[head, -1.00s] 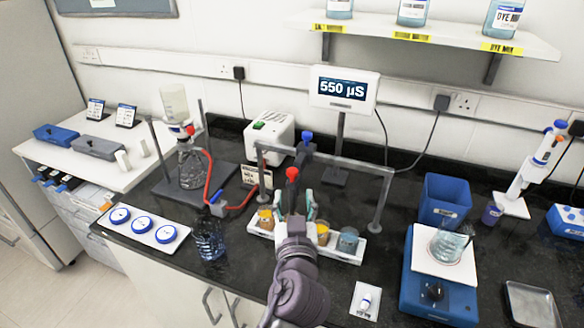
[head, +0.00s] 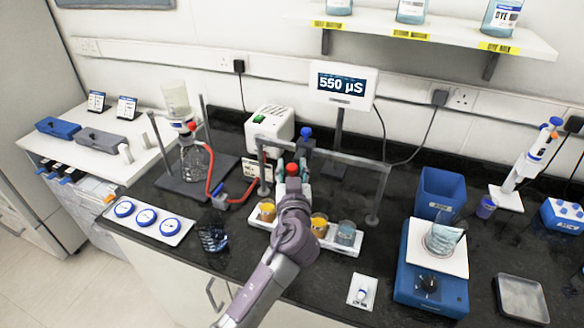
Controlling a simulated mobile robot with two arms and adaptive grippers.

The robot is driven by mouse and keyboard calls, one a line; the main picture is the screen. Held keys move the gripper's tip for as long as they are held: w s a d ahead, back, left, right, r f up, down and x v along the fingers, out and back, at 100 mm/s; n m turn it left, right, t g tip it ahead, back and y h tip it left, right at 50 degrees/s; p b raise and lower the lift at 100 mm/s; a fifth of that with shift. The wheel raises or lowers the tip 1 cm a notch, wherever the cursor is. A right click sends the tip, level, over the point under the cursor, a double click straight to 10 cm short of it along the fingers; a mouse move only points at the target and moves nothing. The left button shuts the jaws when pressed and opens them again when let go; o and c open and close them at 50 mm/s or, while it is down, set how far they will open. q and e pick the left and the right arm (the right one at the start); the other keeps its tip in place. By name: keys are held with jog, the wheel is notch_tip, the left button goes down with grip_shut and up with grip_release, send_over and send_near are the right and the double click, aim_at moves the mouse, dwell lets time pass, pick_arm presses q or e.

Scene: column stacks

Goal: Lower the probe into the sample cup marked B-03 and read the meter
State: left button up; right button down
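The meter (head: 342,84) stands at the back and its screen reads 550 µS. A red-topped probe (head: 292,169) and a blue-topped probe (head: 305,133) are at the grey rail over the bench. Several cups stand in a white rack: one orange (head: 267,210), one yellow (head: 319,224), one blue-grey (head: 345,233). Their markings are too small to read. My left gripper (head: 293,182) is at the red-topped probe, above the rack. My wrist hides most of its fingers and the middle of the rack, so its grip does not show. My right gripper is out of view.
The rail posts (head: 379,195) stand close on both sides of the rack. A flask with red tubing (head: 194,160) and a dark blue beaker (head: 212,232) are left. A blue stirrer (head: 431,288) with a beaker is right. A small white pad (head: 362,291) lies in front.

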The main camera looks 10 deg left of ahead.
pick_arm(q)
grip_shut()
notch_tip(320, 180, up, 6)
jog(key=shift+r+p, duration=0.2)
jog(key=shift+p, duration=0.7)
jog(key=shift+r, duration=0.2)
jog(key=shift+o, duration=1.7)
grip_release()
jog(key=shift+o, duration=0.2)
jog(key=shift+f, duration=0.15)
jog(key=shift+f, duration=0.2)
